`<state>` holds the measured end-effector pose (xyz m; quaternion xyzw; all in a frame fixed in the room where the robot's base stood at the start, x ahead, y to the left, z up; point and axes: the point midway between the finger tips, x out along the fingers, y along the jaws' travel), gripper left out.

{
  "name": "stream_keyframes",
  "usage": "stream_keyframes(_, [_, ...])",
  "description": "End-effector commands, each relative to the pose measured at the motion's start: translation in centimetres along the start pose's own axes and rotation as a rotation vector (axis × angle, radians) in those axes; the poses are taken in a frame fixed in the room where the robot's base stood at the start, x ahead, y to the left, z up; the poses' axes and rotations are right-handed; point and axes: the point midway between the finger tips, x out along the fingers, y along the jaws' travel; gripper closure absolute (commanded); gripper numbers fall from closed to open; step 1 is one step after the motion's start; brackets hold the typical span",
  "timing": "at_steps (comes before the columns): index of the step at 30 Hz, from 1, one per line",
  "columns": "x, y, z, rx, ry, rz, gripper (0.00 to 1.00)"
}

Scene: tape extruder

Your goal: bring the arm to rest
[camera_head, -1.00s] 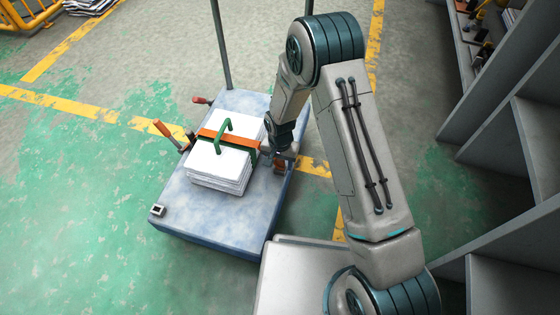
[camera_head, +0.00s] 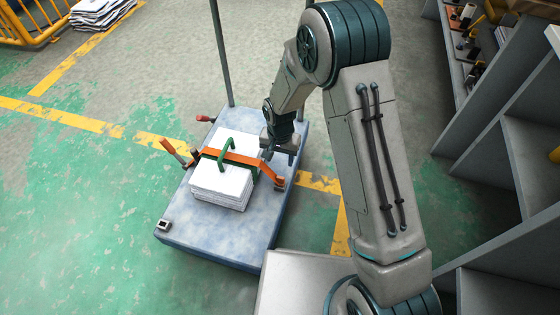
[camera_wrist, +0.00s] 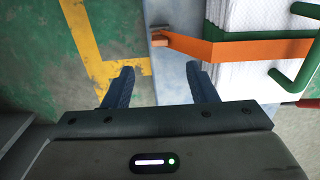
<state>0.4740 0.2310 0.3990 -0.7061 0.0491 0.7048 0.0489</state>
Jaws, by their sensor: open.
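My gripper (camera_head: 280,154) is at the right edge of the blue cart, beside the end of the orange strap (camera_head: 248,161). In the wrist view my gripper (camera_wrist: 160,85) has its two fingers well apart with nothing between them. Beyond them lie the green floor and the cart's edge. The strap (camera_wrist: 250,48) shows there to the right of the fingers, apart from them. My arm is raised and bent, reaching out over the cart's right side.
A blue cart (camera_head: 200,240) carries a stack of white sheets (camera_head: 220,190) under the strap and a green handle (camera_head: 226,152). Grey shelves (camera_head: 490,130) stand on the right. A yellow railing (camera_head: 35,22) is at the top left. The green floor at left is clear.

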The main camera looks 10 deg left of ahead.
Motion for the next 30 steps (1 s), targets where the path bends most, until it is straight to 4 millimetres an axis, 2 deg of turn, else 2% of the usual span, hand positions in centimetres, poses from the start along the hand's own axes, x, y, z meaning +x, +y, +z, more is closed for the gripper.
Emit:
stream_keyframes(3, [-0.6, 0.0, 0.0, 0.000, -0.001, 0.001, 0.48])
stream_keyframes(21, [-1.0, 0.1, 0.0, 0.000, 0.001, 0.000, 0.48])
stream_keyframes(23, [-2.1, 0.3, -0.2, 0.000, 0.005, -0.002, 0.48])
stream_keyframes(26, [-5.5, 1.2, -0.5, -0.004, 0.016, -0.007, 0.48])
stream_keyframes(30, [-12.1, 3.4, -0.8, -0.012, 0.036, -0.013, 0.48])
